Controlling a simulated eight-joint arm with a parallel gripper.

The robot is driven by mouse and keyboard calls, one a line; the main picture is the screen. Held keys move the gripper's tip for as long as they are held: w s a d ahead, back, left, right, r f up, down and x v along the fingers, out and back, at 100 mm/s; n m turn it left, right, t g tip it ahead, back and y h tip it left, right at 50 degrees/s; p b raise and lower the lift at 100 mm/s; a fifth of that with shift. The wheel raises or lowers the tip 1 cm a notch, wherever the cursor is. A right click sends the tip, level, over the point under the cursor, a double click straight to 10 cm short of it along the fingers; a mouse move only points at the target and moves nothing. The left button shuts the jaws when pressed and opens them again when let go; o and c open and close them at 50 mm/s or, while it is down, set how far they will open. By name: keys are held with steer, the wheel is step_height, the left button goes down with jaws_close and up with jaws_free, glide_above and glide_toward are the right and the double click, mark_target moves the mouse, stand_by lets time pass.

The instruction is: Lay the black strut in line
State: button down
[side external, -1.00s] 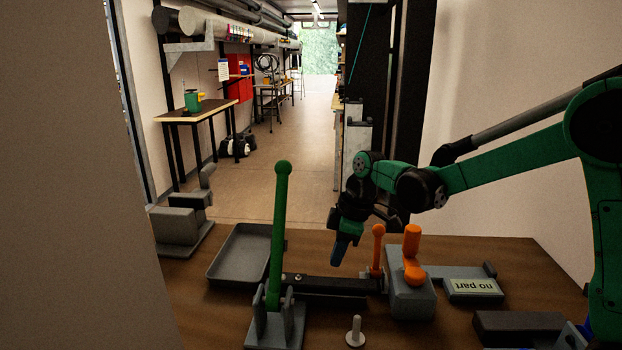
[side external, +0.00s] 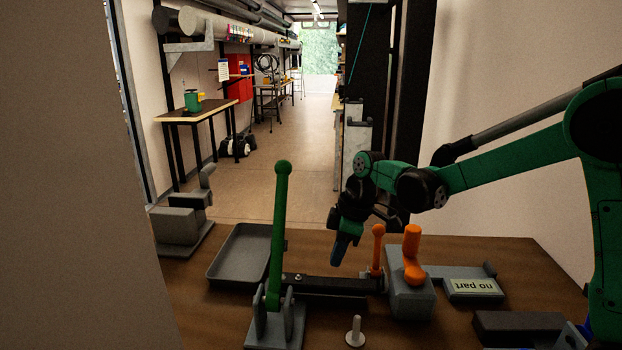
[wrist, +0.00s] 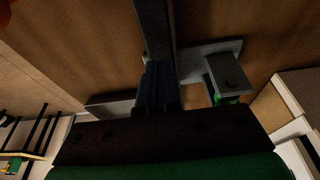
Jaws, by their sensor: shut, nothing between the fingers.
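The black strut (side external: 335,286) lies flat across the bench in the side view, running from beside the green lever's foot to the orange-handled block. A dark bar that looks like the strut also shows in the wrist view (wrist: 156,25), in line with my fingers. My gripper (side external: 338,258) has blue fingers that are shut and empty. They point down, a little above or behind the strut, apparently not touching it. The green lever (side external: 280,230) stands upright on its grey base (side external: 275,332). My fingers (wrist: 158,85) hide part of the bar in the wrist view.
A grey block (side external: 410,300) with an orange handle (side external: 412,255) stands right of the strut. A thinner orange lever (side external: 377,248) is beside it. An empty grey tray (side external: 240,255) lies left. A "no part" plate (side external: 473,288) lies right. A pale peg (side external: 355,332) stands in front.

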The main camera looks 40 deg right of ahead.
mark_target(309, 280)
steer(key=m, duration=0.1)
steer(key=r+m, duration=0.1)
steer(key=m, duration=0.1)
steer(key=a+r+m+h, duration=0.1)
steer(key=shift+w+m+t, duration=0.2)
steer(key=shift+m+t, duration=0.1)
steer(key=m, duration=0.1)
steer(key=r+m, duration=0.1)
steer(key=m+h, duration=0.1)
steer(key=m, duration=0.1)
steer(key=shift+w+a+r+t, duration=0.15)
steer(key=shift+a+r+t, duration=0.1)
steer(key=shift+t, duration=0.15)
steer(key=shift+f+m, duration=0.3)
steer(key=shift+f, duration=2.45)
steer(key=shift+f, duration=1)
steer(key=shift+w+a, duration=0.1)
steer(key=shift+w, duration=0.05)
steer(key=shift+w+a, duration=0.85)
steer(key=shift+a, duration=0.05)
